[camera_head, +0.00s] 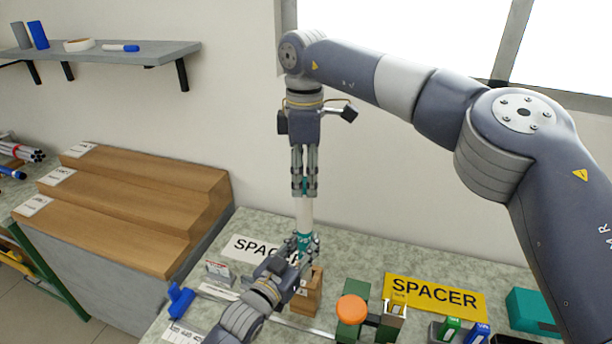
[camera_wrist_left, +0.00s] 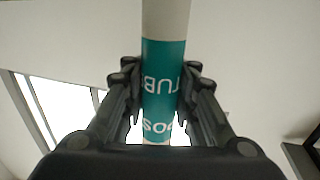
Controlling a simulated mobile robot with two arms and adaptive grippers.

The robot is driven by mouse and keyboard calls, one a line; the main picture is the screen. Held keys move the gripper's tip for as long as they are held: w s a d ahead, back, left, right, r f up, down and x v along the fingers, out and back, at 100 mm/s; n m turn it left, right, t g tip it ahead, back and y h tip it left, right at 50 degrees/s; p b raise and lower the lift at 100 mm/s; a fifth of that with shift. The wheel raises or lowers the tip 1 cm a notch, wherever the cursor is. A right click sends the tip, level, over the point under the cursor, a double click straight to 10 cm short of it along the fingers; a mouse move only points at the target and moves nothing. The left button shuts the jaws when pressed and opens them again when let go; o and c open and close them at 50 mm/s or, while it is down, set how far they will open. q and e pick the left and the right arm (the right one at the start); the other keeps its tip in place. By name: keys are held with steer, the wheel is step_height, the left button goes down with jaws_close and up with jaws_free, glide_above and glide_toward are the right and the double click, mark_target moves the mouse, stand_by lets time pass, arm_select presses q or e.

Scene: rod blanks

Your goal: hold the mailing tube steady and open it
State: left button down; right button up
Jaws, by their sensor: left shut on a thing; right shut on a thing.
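The mailing tube (camera_head: 305,210) is pale with a teal band and stands upright in the head view. My left gripper (camera_head: 304,243) is shut around its lower part, at the teal band. In the left wrist view the tube (camera_wrist_left: 166,20) runs between the fingers of my left gripper (camera_wrist_left: 160,105), with upside-down white lettering on the band. My right gripper (camera_head: 305,186) points down from above and is shut on the tube's top end, where a little teal, seemingly the cap, shows between its fingers. The fingers hide most of that end.
A brown wooden block (camera_head: 309,293) stands just beside my left gripper. A yellow SPACER sign (camera_head: 435,294), an orange round-topped item (camera_head: 351,309) and a teal box (camera_head: 532,311) lie to the right. Wooden steps (camera_head: 140,195) stand left; a wall shelf (camera_head: 130,54) is above them.

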steer(key=n, duration=0.3)
steer(key=shift+w+d, duration=0.3)
steer(key=shift+w, duration=0.1)
steer(key=n, duration=0.5)
steer(key=shift+a, duration=0.1)
steer(key=n, duration=0.6)
steer(key=shift+a, duration=0.15)
steer(key=n, duration=0.6)
steer(key=shift+a+n, duration=0.1)
steer(key=shift+n, duration=0.3)
steer(key=n, duration=0.6)
steer(key=shift+s+a+n, duration=0.1)
steer(key=shift+s+n, duration=0.1)
steer(key=shift+n, duration=0.1)
steer(key=n, duration=0.5)
steer(key=shift+s, duration=0.1)
steer(key=n, duration=0.6)
steer(key=shift+s+n, duration=0.1)
steer(key=shift+n, duration=0.2)
steer(key=n, duration=1.1)
steer(key=shift+d+n, duration=0.3)
